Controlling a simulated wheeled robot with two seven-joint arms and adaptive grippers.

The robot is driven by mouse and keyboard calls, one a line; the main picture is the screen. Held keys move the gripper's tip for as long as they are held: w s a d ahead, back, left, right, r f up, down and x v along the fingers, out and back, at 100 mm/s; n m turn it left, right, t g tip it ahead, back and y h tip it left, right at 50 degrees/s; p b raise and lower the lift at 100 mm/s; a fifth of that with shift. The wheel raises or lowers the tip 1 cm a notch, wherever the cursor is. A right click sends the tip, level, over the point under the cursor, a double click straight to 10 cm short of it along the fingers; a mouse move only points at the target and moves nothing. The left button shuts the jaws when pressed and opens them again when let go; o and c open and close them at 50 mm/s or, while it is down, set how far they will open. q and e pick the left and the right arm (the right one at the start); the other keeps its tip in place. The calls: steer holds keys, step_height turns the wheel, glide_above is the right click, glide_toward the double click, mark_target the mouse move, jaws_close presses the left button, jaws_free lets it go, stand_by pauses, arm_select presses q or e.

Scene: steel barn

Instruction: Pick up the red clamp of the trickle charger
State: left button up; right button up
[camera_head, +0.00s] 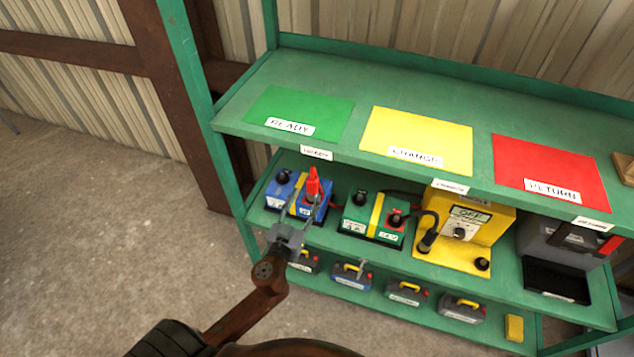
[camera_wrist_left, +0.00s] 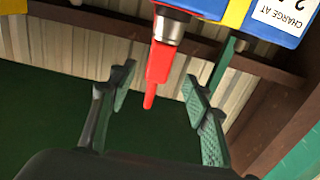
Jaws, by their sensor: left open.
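The red clamp (camera_head: 313,183) stands upright on a post of the blue battery (camera_head: 296,196), at the left end of the middle shelf. In the left wrist view the red clamp (camera_wrist_left: 158,65) shows beside the blue battery's edge (camera_wrist_left: 292,25), with a metal part at its base. My left gripper (camera_head: 301,206) is open in front of the battery. In the wrist view the clamp's tip lies between the two spread fingers (camera_wrist_left: 160,88) in the picture; I cannot tell the depth. The yellow charger (camera_head: 471,224) has a dial and an OFF label. My right gripper is not in view.
A green battery (camera_head: 373,217) with a yellow band stands between blue battery and charger. A grey unit (camera_head: 562,240) stands at right. Several small batteries (camera_head: 406,292) sit on the shelf below. The upper shelf (camera_head: 370,91) overhangs close behind the clamp and carries coloured mats.

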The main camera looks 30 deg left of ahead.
mark_target(311, 187)
arm_select(q)
steer(key=shift+w+a+r, duration=0.1)
steer(key=shift+w+r, duration=0.05)
steer(key=shift+w, duration=0.3)
steer(key=shift+x, duration=1.1)
steer(key=x, duration=0.3)
steer(key=shift+w, duration=0.3)
steer(key=shift+c, duration=0.3)
steer(key=c, duration=0.8)
jaws_close()
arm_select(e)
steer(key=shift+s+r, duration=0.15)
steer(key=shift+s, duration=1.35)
